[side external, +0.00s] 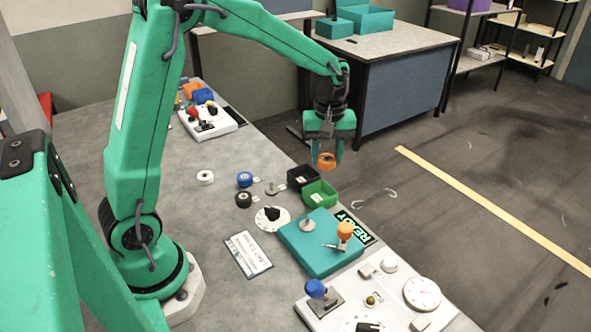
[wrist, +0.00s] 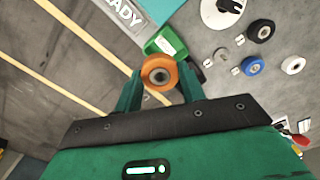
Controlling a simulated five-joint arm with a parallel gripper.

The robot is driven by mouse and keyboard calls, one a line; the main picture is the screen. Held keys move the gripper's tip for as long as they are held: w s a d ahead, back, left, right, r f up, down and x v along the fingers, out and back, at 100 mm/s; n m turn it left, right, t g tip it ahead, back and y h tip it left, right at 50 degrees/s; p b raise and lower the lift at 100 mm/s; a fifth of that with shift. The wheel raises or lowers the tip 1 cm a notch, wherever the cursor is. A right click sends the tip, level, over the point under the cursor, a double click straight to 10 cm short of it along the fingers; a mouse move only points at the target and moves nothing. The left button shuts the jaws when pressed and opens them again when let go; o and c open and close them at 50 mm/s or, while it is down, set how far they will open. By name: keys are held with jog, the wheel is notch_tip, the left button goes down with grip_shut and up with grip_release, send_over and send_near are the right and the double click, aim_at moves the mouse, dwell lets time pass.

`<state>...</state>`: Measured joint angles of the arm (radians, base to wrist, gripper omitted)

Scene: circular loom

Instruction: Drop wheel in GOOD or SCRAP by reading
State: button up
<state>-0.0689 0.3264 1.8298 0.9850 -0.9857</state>
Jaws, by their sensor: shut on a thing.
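My gripper (side external: 326,157) is shut on an orange wheel (side external: 326,163) with a grey hub, held in the air above the bins. The wheel also shows between the fingers in the wrist view (wrist: 159,75). A green bin (side external: 319,194) stands on the table just below it in the side view, and shows beyond the wheel in the wrist view (wrist: 163,41). A black bin (side external: 301,177) stands touching or close behind the green one. Both bins look empty; their small tags are too small to read. The teal gauge block (side external: 305,262) has a READY sign (side external: 361,236) beside it.
White (side external: 205,177), blue (side external: 244,179) and black (side external: 243,199) wheels lie left of the bins. A dial (side external: 272,218), a white card (side external: 247,254) and a control panel (side external: 390,300) lie nearer. The table's right edge runs close beside the bins.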

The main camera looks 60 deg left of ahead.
jog(key=shift+f, duration=2.05)
jog(key=o, duration=1.3)
jog(key=shift+c, duration=0.2)
notch_tip(320, 180, up, 8)
send_over(326, 167)
jog(key=w+a, duration=0.2)
jog(key=shift+s+d+f, duration=0.1)
jog(key=shift+s+d, duration=0.05)
jog(key=shift+s, duration=0.1)
